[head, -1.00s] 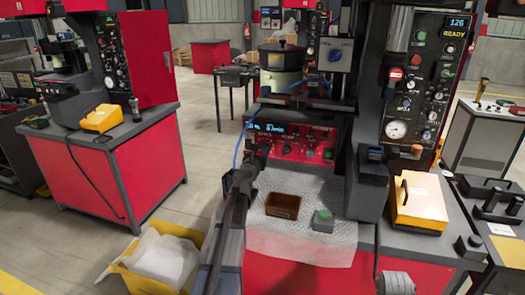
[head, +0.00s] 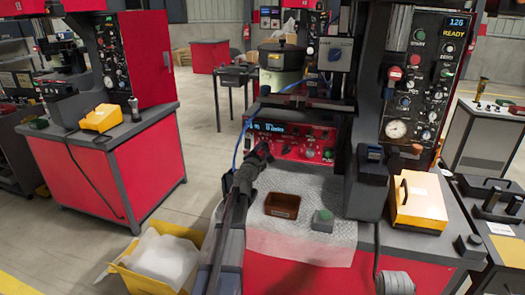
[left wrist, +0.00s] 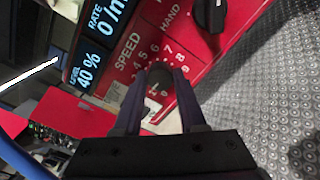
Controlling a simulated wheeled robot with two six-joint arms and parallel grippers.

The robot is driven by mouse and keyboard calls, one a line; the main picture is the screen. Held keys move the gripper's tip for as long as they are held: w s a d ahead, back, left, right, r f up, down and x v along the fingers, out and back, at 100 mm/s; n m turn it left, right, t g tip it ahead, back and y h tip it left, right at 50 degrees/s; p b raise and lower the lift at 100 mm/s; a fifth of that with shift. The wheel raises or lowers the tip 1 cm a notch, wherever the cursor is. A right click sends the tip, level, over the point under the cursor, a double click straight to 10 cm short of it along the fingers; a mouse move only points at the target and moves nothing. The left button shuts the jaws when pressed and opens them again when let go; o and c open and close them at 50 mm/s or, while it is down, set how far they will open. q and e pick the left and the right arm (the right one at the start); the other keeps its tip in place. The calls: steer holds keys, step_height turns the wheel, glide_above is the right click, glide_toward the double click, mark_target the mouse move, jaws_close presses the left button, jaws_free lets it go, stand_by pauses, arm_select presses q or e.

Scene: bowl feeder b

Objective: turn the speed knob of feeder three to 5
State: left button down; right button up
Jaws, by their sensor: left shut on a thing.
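The red feeder panel (head: 318,139) stands behind the work surface, with a blue display (head: 283,129) and a row of controls. My left gripper (head: 264,149) is at the left part of this panel. In the left wrist view my left gripper (left wrist: 160,98) is shut on the dark speed knob (left wrist: 157,77), one finger on each side. White dial numbers and the word SPEED show around it. The knob's pointer is hard to make out. The display (left wrist: 98,22) reads rate 0 and level 40 %. My right gripper is not in view.
A black HAND knob (left wrist: 209,14) sits beside the speed dial. A brown bin (head: 282,205) and a small box with a green top (head: 323,220) stand on the textured mat (head: 250,230) below the panel. A yellow case (head: 419,202) is at right.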

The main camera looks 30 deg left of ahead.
arm_select(q)
steer(key=m, duration=0.4)
steer(key=shift+d+f+m, duration=0.1)
steer(key=shift+m, duration=0.2)
steer(key=m, duration=1)
steer(key=shift+f, duration=0.1)
steer(key=m, duration=0.4)
steer(key=shift+m, duration=0.7)
steer(key=shift+c, duration=2.4)
jaws_free()
